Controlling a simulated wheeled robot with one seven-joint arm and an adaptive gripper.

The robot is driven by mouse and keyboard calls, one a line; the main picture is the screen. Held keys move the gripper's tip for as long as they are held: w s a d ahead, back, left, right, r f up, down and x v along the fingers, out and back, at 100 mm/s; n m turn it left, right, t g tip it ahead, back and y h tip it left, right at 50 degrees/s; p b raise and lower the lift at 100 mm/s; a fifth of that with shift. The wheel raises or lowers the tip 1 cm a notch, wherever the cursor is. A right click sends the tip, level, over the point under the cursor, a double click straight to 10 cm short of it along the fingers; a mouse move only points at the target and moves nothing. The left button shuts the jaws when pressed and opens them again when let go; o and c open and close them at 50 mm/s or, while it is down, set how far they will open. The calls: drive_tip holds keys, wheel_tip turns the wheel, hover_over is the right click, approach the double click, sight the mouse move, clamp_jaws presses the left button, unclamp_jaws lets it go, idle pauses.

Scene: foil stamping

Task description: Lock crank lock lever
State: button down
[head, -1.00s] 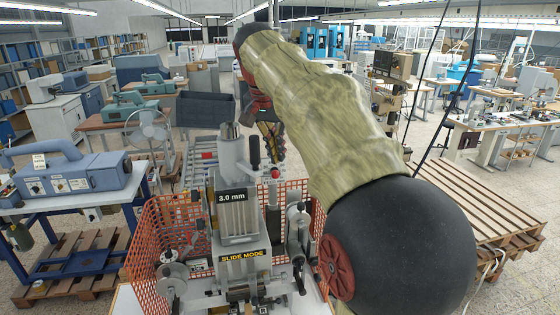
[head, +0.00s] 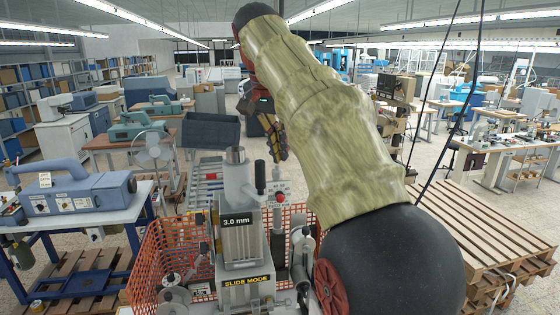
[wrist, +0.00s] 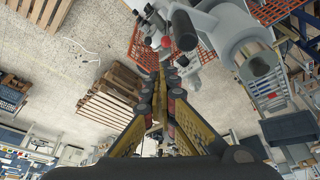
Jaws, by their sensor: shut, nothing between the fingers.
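The grey foil stamping machine (head: 238,238) stands front centre, with "3.0 mm" and "SLIDE MODE" labels. A black upright handle (head: 260,178) and a small red ball knob (head: 280,198) are at its upper right. I cannot tell for certain which part is the crank lock lever. In the wrist view the red knob (wrist: 166,42) and the black handle (wrist: 183,28) lie beyond the fingertips. My gripper (head: 280,156) is above and behind the red knob in the head view, apart from it. Its fingers (wrist: 163,72) converge in the wrist view, shut and empty.
Orange mesh guards (head: 165,245) surround the machine's sides. A blue machine on a bench (head: 85,195) is at left. Wooden pallets (head: 480,225) lie on the floor at right. A dark bin (head: 210,130) stands behind. My arm covers much of the centre right.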

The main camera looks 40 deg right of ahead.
drive_tip(key=w+d+f+n+t+p, duration=0.1)
drive_tip(key=w+d+f+n, duration=0.1)
drive_tip(key=w+d+n, duration=0.1)
drive_tip(key=shift+w+d+y+p, duration=0.3)
drive_tip(key=shift+w+d+p, duration=0.15)
drive_tip(key=shift+d, duration=0.35)
drive_tip(key=shift+w, duration=0.15)
wheel_tip(320, 180, down, 10)
drive_tip(key=p, duration=0.1)
drive_tip(key=shift+s+a+r+p, duration=0.15)
drive_tip(key=shift+s+r+p, duration=0.05)
drive_tip(key=shift+p, duration=0.1)
drive_tip(key=shift+s+a, duration=0.1)
